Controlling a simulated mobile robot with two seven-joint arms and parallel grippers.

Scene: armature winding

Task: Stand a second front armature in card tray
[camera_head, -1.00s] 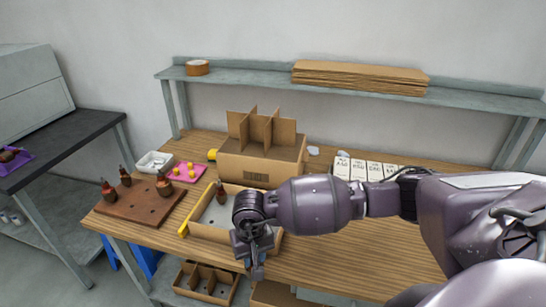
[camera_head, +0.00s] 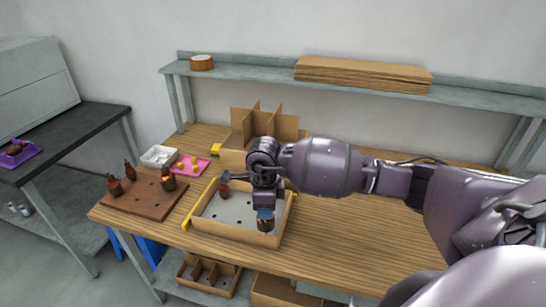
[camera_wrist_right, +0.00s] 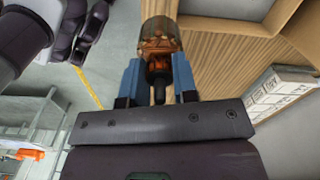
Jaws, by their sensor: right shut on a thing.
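The card tray (camera_head: 232,233) is a shallow cardboard box with a grey holed floor. One dark-topped copper armature (camera_head: 224,190) stands upright near its left back corner. My right gripper (camera_head: 265,211) points down over the tray's right front part, shut on another armature (camera_head: 265,224). In the right wrist view its blue fingertips (camera_wrist_right: 158,78) grip the dark shaft, and the copper and brown armature body (camera_wrist_right: 159,40) extends beyond them. I cannot tell whether the held armature touches the tray floor. My left gripper is not in view in the head view.
A brown board (camera_head: 143,198) holds three armatures at the left. Behind are a white bin (camera_head: 158,157), a pink tray (camera_head: 178,165) with yellow pieces and a divided cardboard box (camera_head: 232,158). A shelf (camera_head: 230,72) runs along the back. The table front right is clear.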

